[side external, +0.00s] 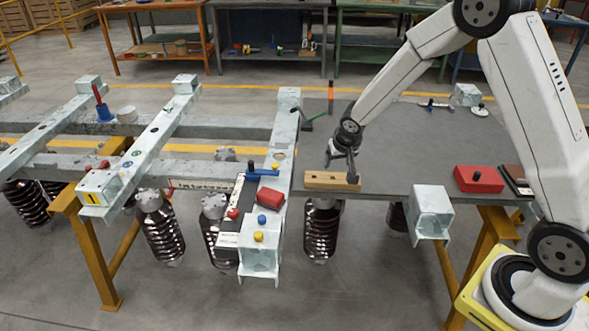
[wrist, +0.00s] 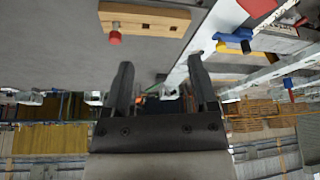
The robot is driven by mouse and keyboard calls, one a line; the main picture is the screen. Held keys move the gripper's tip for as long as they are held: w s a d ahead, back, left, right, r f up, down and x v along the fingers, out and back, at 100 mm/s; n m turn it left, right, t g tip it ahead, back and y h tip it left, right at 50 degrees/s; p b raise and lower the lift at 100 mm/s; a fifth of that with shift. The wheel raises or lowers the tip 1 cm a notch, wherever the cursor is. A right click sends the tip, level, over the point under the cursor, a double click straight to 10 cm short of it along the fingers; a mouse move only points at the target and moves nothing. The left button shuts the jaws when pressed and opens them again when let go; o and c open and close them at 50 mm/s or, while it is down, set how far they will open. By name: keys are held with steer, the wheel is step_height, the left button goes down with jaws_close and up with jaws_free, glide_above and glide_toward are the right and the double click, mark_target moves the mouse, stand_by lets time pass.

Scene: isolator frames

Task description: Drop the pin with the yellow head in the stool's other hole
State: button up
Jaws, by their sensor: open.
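A small yellow head (side external: 258,237) sits on the top face of a pale galvanized steel stand (side external: 261,262) at the near end of the middle beam. A blue head (side external: 261,219) is just behind it. Their shafts are hidden, and I cannot tell any empty hole there. A wooden block (side external: 325,181) lies on the grey table; the wrist view shows it too (wrist: 160,20), with a small hole and a red-headed piece (wrist: 115,38) at its edge. My gripper (side external: 342,168) is above the block in the side view, apart from the yellow head. Its jaws (wrist: 160,85) are open and empty.
A red block (side external: 270,198) and a blue-handled tool (side external: 262,172) lie on the beam between my gripper and the yellow head. A red box (side external: 478,179) is at the table's right. The grey table top (side external: 420,150) has free room in the middle.

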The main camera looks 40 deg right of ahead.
steer(key=w+d+f, duration=0.3)
steer(key=w, duration=0.4)
steer(key=shift+d+f, duration=0.2)
steer(key=shift+f, duration=0.1)
steer(key=shift+w, duration=0.1)
stand_by(0.7)
steer(key=s+a+r+n, duration=0.2)
steer(key=s+a+r, duration=0.1)
steer(key=s, duration=0.6)
steer(key=s+a+r+n+y, duration=0.1)
steer(key=s+a+r, duration=0.2)
steer(key=s, duration=0.6)
steer(key=s+a+r+n+g+y, duration=0.1)
steer(key=s+a+r, duration=0.3)
steer(key=s, duration=0.5)
steer(key=shift+s+a+n, duration=0.25)
steer(key=shift+a+n, duration=0.55)
steer(key=shift+a, duration=0.2)
